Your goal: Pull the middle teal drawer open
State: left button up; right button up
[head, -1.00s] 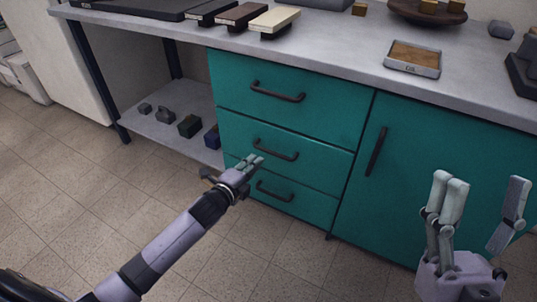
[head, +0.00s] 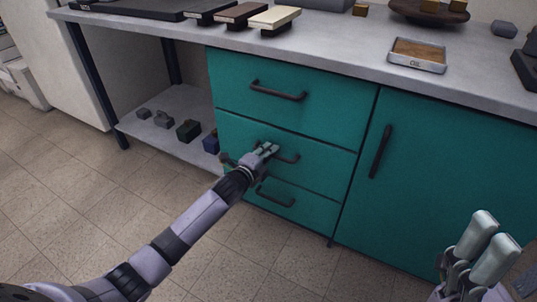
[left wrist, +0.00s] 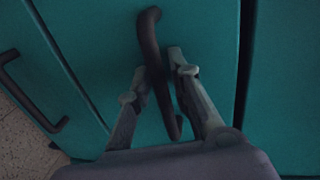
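The middle teal drawer (head: 325,163) is shut, flush with the drawers above and below. Its dark bar handle (head: 291,159) is partly hidden by my left gripper (head: 268,149) in the head view. In the left wrist view the drawer front (left wrist: 95,60) fills the middle, and its handle (left wrist: 150,42) runs between the fingers of my left gripper (left wrist: 157,66). The fingers stand apart on either side of the handle, with a gap by the left one. My right gripper (head: 487,240) is at the lower right, empty, partly cut off by the frame edge; its fingers looked spread earlier.
The top drawer (head: 325,112) and bottom drawer (head: 310,210) are shut. A teal cupboard door (head: 430,175) with an upright handle is to the right. An open shelf (head: 150,130) with small blocks is to the left. The tiled floor in front is clear.

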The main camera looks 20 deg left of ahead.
pick_arm(q)
grip_shut()
jog(key=shift+s, duration=0.15)
dwell(0.5)
